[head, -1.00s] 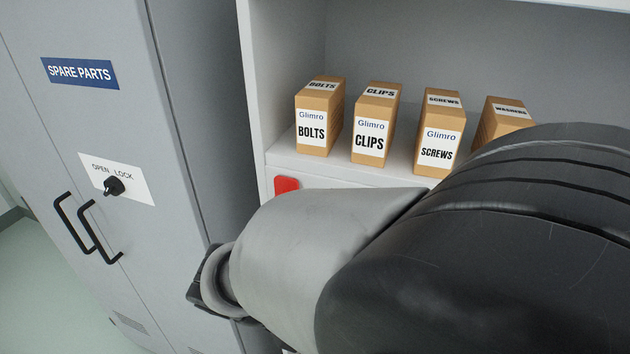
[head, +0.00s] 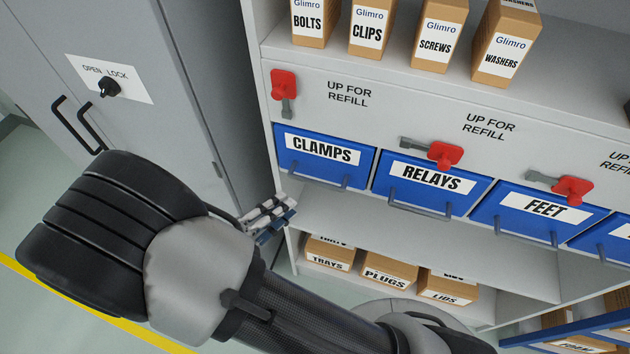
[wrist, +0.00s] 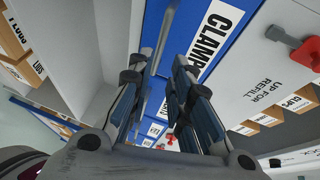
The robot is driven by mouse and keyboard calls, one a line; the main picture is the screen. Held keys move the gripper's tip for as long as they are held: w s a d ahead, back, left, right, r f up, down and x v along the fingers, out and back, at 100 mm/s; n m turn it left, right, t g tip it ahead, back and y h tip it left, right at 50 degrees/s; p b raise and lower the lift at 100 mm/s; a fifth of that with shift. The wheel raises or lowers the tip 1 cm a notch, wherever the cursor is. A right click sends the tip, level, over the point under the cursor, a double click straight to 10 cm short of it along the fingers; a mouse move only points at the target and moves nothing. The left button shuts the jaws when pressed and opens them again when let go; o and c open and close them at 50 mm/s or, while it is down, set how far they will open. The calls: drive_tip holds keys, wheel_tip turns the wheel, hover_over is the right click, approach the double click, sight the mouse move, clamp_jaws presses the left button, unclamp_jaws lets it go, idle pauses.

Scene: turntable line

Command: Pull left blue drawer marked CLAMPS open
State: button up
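The blue drawer marked CLAMPS (head: 362,167) is the leftmost in its row and looks shut. Its grey bar handle (head: 318,178) runs along its lower front. The drawer's label (wrist: 213,35) shows sideways in the wrist view. My gripper (head: 270,217) is left of and below the drawer front in the head view, apart from the handle. In the wrist view my gripper (wrist: 163,75) has its two fingers parallel with a gap between them, and nothing is held. The fingers point toward the drawer front.
A red latch (head: 284,84) above CLAMPS has its grey tab pointing down. The latches over RELAYS (head: 446,154) and FEET (head: 573,188) have tabs pointing left. A grey cabinet (head: 190,90) stands left. Boxes (head: 385,270) fill the lower shelf.

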sight(315, 181)
drive_tip(key=b+x, duration=0.2)
drive_tip(key=x, duration=0.9)
drive_tip(key=shift+w+d+f, duration=0.15)
drive_tip(key=shift+w, duration=0.05)
drive_tip(key=shift+c, duration=0.3)
clamp_jaws()
